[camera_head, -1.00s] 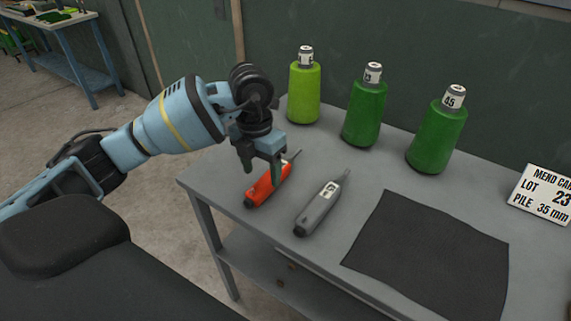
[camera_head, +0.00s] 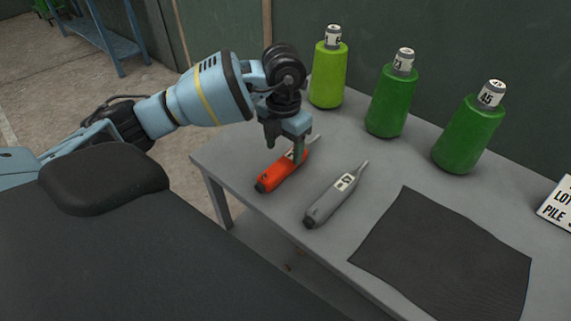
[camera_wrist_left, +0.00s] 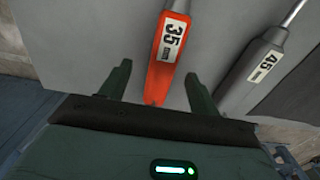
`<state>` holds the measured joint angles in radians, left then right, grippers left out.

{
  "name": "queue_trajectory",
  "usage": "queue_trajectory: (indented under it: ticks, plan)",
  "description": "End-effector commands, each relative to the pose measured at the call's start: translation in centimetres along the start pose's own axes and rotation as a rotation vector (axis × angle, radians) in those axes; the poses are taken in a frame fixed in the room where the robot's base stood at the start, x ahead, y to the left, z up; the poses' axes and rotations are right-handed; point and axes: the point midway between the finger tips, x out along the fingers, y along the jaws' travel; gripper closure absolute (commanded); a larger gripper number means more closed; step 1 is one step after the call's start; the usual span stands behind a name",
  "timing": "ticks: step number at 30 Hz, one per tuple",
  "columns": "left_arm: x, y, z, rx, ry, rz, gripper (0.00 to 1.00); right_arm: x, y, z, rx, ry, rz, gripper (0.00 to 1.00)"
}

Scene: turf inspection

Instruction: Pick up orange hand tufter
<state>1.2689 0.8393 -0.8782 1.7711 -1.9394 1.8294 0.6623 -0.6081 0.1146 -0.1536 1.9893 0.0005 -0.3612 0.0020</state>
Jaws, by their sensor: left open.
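The orange hand tufter (camera_head: 277,178) lies on the grey table, its metal tip pointing away to the upper right. In the left wrist view the orange hand tufter (camera_wrist_left: 166,52) shows a white label reading 35 and lies between the lines of the two fingers. My left gripper (camera_head: 285,153) is open right over it, fingers pointing down; one finger hides part of the tufter in the head view. In the left wrist view the left gripper (camera_wrist_left: 160,88) has nothing held between its fingers. I cannot tell whether the fingers touch the tufter. My right gripper is not in view.
A grey hand tufter (camera_head: 333,197), labelled 45 in the left wrist view (camera_wrist_left: 258,68), lies close to the right. A dark mat (camera_head: 445,255) covers the table's front right. Three green cones (camera_head: 329,75) stand along the back. A white sign (camera_head: 558,203) is at the right edge.

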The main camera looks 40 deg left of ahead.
Motion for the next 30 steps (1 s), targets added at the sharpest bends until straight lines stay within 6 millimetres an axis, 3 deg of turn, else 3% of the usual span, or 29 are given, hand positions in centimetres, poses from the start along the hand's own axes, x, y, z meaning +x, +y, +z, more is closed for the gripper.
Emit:
queue_trajectory:
  ticks: [9, 19, 30]
  plan:
    - [4.1, -0.5, -0.1, 0.0, 0.002, 0.0, 0.38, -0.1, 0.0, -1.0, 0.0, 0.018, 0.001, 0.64]
    - [4.7, -0.5, -0.1, 0.001, 0.0, 0.0, 0.4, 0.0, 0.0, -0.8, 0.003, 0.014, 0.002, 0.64]
    - [4.7, -0.5, -0.1, 0.001, 0.001, 0.0, 0.88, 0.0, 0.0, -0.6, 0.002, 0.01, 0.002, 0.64]
